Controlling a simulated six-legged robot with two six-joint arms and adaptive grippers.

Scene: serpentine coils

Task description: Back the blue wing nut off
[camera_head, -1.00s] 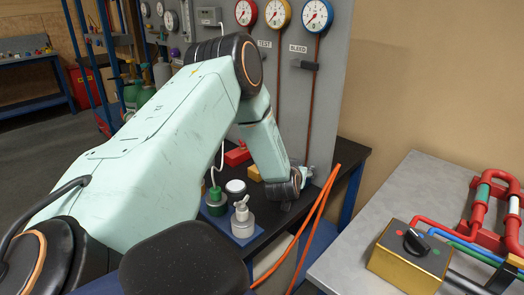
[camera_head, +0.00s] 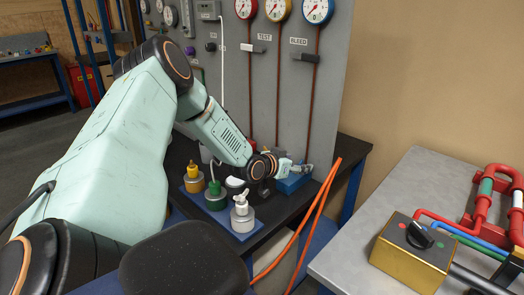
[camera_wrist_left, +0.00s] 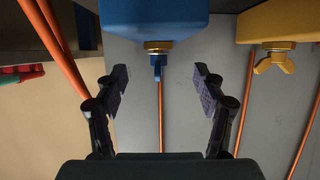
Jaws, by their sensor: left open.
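The blue wing nut (camera_wrist_left: 158,66) hangs under a brass collar on the blue block (camera_wrist_left: 155,18) in the left wrist view. It looks narrow, seen nearly edge-on. My left gripper (camera_wrist_left: 160,76) is open, with one finger on each side of the nut and clear gaps on both sides. No contact shows. In the head view, my left gripper (camera_head: 300,169) is at the foot of the gauge panel, beside the blue block (camera_head: 290,185); I cannot make out the nut there. My right gripper is not in view.
A yellow block with a yellow wing nut (camera_wrist_left: 274,60) is right of the blue one in the wrist view. Bottles, one with a white top (camera_head: 242,212), stand near my forearm. Orange hoses (camera_head: 312,220) hang at the bench edge. A grey table (camera_head: 345,262) stands right.

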